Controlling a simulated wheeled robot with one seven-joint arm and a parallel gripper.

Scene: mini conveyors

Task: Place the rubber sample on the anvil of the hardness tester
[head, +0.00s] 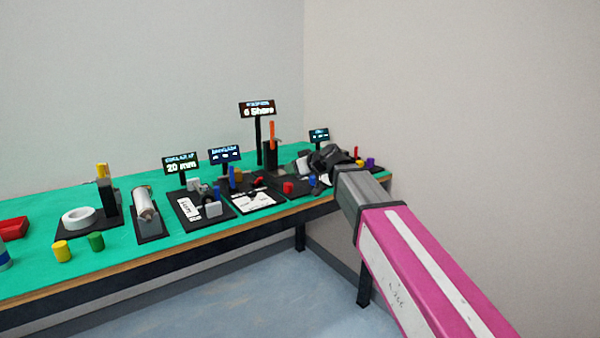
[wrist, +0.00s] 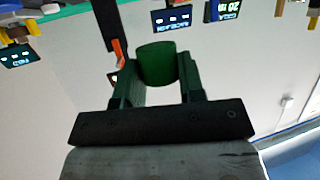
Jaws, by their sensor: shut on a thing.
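My gripper (wrist: 160,78) is shut on a dark green cylinder (wrist: 157,63), which sits between its two fingers in the wrist view. It looks like the rubber sample. In the head view my gripper (head: 322,163) is dark and small at the right part of the bench, and the held piece cannot be made out there. The hardness tester (head: 270,153), with an orange lever and a screen reading "6 Shore", stands just left of my gripper. Its orange lever (wrist: 118,48) also shows in the wrist view, left of the cylinder. The anvil cannot be made out.
A red cylinder (head: 288,187) and a blue one (head: 313,181) stand near the bench's front edge. Other small testers with screens (head: 182,163) stand to the left. A white tape roll (head: 78,217) and yellow (head: 61,250) and green (head: 96,241) cylinders are farther left.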

